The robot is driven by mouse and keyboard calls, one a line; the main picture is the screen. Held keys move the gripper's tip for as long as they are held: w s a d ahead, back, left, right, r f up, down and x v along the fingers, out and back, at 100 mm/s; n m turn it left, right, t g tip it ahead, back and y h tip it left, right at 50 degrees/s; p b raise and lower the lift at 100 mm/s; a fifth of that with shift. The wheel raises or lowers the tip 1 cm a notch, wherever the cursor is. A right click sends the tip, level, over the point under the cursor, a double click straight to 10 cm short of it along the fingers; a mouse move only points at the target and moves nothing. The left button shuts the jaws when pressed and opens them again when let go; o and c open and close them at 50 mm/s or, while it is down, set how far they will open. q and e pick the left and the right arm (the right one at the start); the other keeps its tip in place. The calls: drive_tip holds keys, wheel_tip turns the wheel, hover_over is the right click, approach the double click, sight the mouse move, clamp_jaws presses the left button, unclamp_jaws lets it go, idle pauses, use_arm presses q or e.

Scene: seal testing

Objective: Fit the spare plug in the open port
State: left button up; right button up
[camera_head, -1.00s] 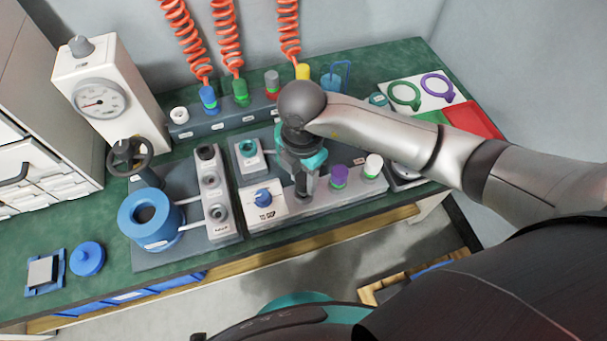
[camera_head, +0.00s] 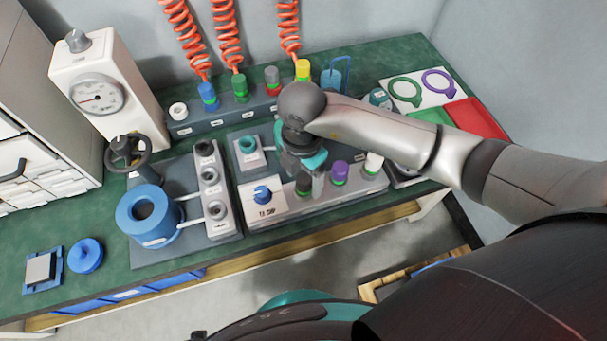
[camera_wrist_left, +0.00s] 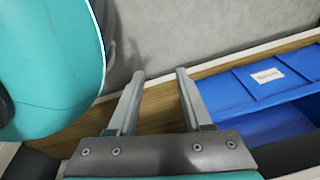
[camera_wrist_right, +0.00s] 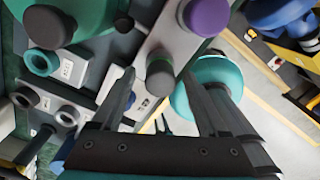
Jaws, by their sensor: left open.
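My right gripper (camera_head: 318,190) points down over the front plug rack (camera_head: 268,212). In the right wrist view my right gripper (camera_wrist_right: 168,85) has its fingers apart. A dark plug (camera_head: 303,187) stands in the rack beside the fingers; its round top (camera_wrist_right: 159,76) shows beyond and between them, not clearly gripped. A purple plug (camera_head: 340,172) and a white plug (camera_head: 373,162) stand to its right. The grey port block (camera_head: 222,225) has a black plug (camera_head: 204,148) at its back and two ring-shaped ports (camera_head: 211,177) in front. My left gripper (camera_wrist_left: 160,75) is open and empty.
A blue cylinder (camera_head: 165,232) is piped to the port block. A handwheel (camera_head: 127,153) and gauge (camera_head: 98,95) stand behind. Coiled red hoses (camera_head: 228,45) hang over the back rack. A blue bin (camera_wrist_left: 262,85) lies below the bench edge near my left gripper.

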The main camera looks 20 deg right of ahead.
use_arm(q)
drive_tip(key=shift+w, duration=0.1)
use_arm(e)
wheel_tip(320, 180, up, 7)
drive_tip(key=p, duration=0.2)
drive_tip(key=shift+f+p, duration=0.15)
drive_tip(key=shift+p, duration=0.15)
use_arm(q)
drive_tip(key=s+r, duration=0.2)
drive_tip(key=shift+s, duration=0.3)
use_arm(e)
drive_tip(key=shift+r, duration=0.4)
drive_tip(key=shift+a, duration=0.1)
